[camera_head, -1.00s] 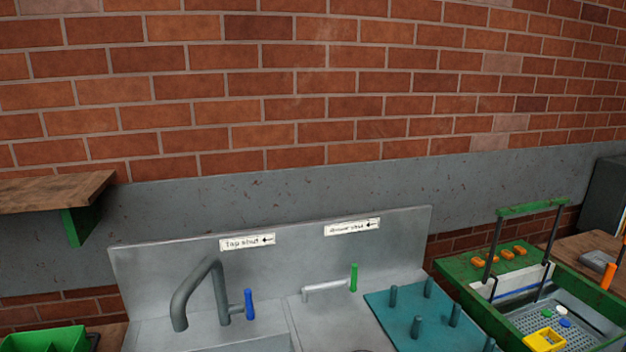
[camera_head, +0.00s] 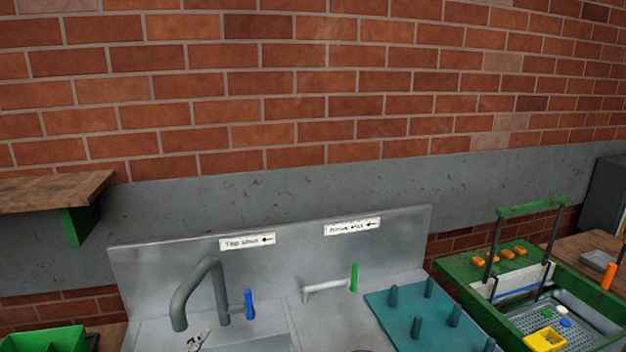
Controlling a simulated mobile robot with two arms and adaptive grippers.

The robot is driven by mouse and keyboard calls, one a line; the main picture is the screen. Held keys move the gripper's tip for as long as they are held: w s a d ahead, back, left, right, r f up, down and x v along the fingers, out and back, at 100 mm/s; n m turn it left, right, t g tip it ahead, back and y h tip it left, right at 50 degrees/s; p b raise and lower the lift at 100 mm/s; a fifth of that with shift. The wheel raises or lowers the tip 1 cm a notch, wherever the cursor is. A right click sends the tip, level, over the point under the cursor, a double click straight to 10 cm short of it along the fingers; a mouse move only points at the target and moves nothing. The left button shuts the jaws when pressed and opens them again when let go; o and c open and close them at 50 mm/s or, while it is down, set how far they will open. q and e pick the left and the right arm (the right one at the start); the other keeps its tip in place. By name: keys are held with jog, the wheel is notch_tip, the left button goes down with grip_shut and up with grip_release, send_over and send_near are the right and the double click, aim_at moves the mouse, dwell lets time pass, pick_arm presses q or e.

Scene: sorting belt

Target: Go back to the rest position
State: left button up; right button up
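A small light-and-dark metal part shows at the bottom edge, over the left side of the sink (camera_head: 250,343). It looks like the tip of my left gripper (camera_head: 198,340). Most of it is cut off by the frame, so its fingers and anything in them cannot be made out. My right gripper is not in view.
A grey tap (camera_head: 207,285) with a blue lever (camera_head: 249,304) stands just behind that tip. To the right are a green-handled spout (camera_head: 325,287), a teal peg board (camera_head: 405,318) and a green-framed tray station (camera_head: 465,270). A green bin (camera_head: 45,340) is at lower left, below a wooden shelf (camera_head: 50,190).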

pick_arm(q)
jog(key=s+a+f+n+g+y, duration=0.1)
jog(key=s+a+f+n+g, duration=0.25)
jog(key=s+f, duration=0.3)
jog(key=s+a+f+n+g, duration=0.2)
jog(key=s+f+g, duration=0.25)
jog(key=f, duration=0.35)
jog(key=s+f+n+g, duration=0.2)
jog(key=s+f, duration=0.1)
jog(key=s, duration=0.4)
jog(key=s+f+n+g, duration=0.1)
jog(key=s+f+g, duration=0.15)
jog(key=s, duration=0.45)
notch_tip(320, 180, down, 33)
jog(key=s+g+b, duration=0.1)
jog(key=s+b, duration=0.1)
jog(key=b, duration=0.4)
jog(key=s+a+f+g+b, duration=0.1)
jog(key=s+a+f+b, duration=0.2)
jog(key=s+f, duration=1.3)
notch_tip(320, 180, down, 4)
jog(key=shift+s+r+b, duration=0.1)
jog(key=shift+s+b, duration=0.25)
jog(key=shift+b, duration=0.15)
jog(key=shift+g, duration=0.25)
